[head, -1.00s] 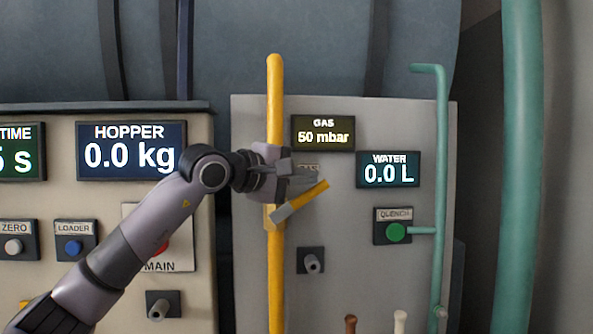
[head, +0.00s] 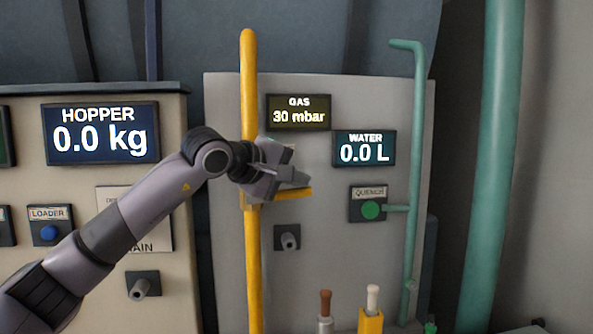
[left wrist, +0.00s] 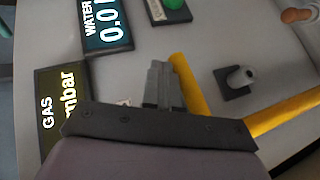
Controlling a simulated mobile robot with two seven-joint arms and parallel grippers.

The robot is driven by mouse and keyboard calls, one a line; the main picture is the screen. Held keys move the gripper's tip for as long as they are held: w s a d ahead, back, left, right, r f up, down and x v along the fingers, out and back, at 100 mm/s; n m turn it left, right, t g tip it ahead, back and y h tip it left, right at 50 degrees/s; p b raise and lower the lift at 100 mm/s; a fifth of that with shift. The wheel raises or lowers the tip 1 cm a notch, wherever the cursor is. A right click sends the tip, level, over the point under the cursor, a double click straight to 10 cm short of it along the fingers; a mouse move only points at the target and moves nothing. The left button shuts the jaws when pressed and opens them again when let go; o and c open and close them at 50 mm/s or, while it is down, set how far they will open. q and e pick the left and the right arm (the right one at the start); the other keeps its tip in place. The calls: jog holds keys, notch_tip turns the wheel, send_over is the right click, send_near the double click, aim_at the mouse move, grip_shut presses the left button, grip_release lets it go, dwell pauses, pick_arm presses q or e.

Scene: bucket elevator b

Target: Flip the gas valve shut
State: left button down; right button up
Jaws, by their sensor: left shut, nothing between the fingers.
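The gas valve's yellow lever (head: 294,194) sticks out to the right from the vertical yellow gas pipe (head: 249,100), nearly level with its outer end slightly raised. My left gripper (head: 303,179) is shut and empty, just above the lever and seemingly against it; the contact itself is not clear. It hides part of the valve body and the label there. In the left wrist view the shut fingers (left wrist: 160,84) lie beside the yellow lever (left wrist: 188,84). The gas display (head: 299,113) reads 30 mbar. My right gripper is not in view.
The water display (head: 364,148) and green quench button (head: 370,210) are to the right. A grey knob (head: 289,241) sits below the lever. Green pipes (head: 497,160) stand at right. Two handled items, brown (head: 325,303) and white (head: 372,300), are below.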

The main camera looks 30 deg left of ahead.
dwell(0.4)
pick_arm(q)
jog(key=b+v, duration=0.2)
jog(key=v, duration=0.5)
jog(key=shift+s, duration=0.1)
dwell(0.5)
